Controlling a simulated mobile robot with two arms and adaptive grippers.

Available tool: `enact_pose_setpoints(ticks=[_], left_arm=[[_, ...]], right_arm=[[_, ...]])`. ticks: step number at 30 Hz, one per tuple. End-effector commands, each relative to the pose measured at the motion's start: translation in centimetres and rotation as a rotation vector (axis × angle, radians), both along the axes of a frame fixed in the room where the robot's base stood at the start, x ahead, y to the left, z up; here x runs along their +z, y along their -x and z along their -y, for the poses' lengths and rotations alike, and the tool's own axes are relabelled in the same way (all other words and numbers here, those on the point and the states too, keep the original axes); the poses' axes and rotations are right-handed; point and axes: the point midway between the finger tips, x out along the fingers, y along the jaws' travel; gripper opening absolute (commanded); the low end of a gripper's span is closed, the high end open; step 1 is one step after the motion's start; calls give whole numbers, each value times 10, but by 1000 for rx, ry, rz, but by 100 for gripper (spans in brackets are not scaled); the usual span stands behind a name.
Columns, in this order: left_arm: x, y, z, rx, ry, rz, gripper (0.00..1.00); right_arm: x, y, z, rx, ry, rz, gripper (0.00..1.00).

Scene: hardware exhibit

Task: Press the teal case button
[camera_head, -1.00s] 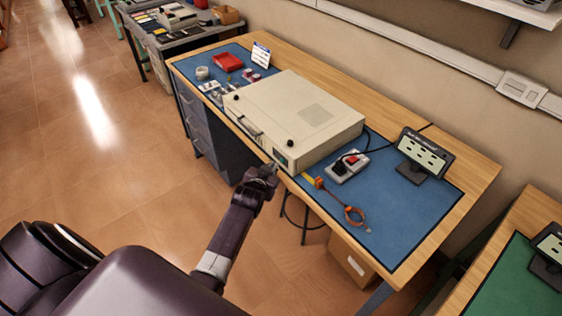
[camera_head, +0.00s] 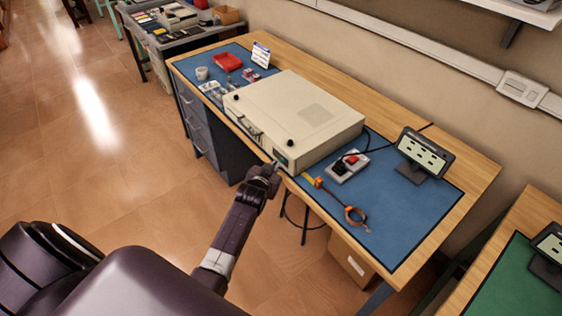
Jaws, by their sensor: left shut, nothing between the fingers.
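A beige case (camera_head: 300,105) lies on the blue mat of the workbench. Its front face has a handle-like part at the left and a small dark teal patch (camera_head: 282,158) near the right front corner, which looks like the case button. My left gripper (camera_head: 273,166) is shut and empty, with its tips at the front face right beside that patch. I cannot tell whether the tips touch it. My right gripper is not in view.
A power strip with a red switch (camera_head: 351,160), an orange wrist strap (camera_head: 355,215) and a dark display on a stand (camera_head: 424,152) are right of the case. A red tray (camera_head: 227,62) and small parts lie left. Open floor is at left.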

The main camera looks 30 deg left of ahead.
Motion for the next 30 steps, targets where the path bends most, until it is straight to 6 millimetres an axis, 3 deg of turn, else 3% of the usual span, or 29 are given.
enact_pose_setpoints(ticks=[30], left_arm=[[1,-5,2,0,0,1,0]], right_arm=[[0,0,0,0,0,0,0]])
